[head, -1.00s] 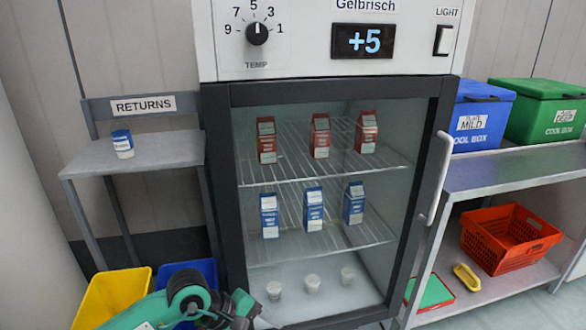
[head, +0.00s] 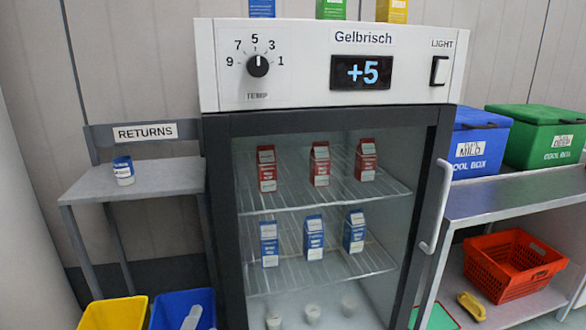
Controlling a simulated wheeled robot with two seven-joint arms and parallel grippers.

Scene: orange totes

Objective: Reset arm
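Neither of my grippers shows in the head view, and no part of my arms is clearly visible. The task line names no object. The fridge (head: 222,215) stands in the middle with its glass door shut, the handle (head: 436,207) on the door's right side. Behind the glass, red cartons (head: 320,164) stand on the upper shelf and blue cartons (head: 314,238) on the middle shelf. Small white cups (head: 312,314) stand at the bottom. The display (head: 361,71) reads +5.
A returns shelf (head: 150,181) at left holds a blue-and-white tub (head: 123,170). Below are a yellow bin (head: 113,314) and a blue bin (head: 172,300) with a pale object inside. At right, a metal bench (head: 500,198) carries cool boxes (head: 541,136); a red basket (head: 513,265) sits beneath.

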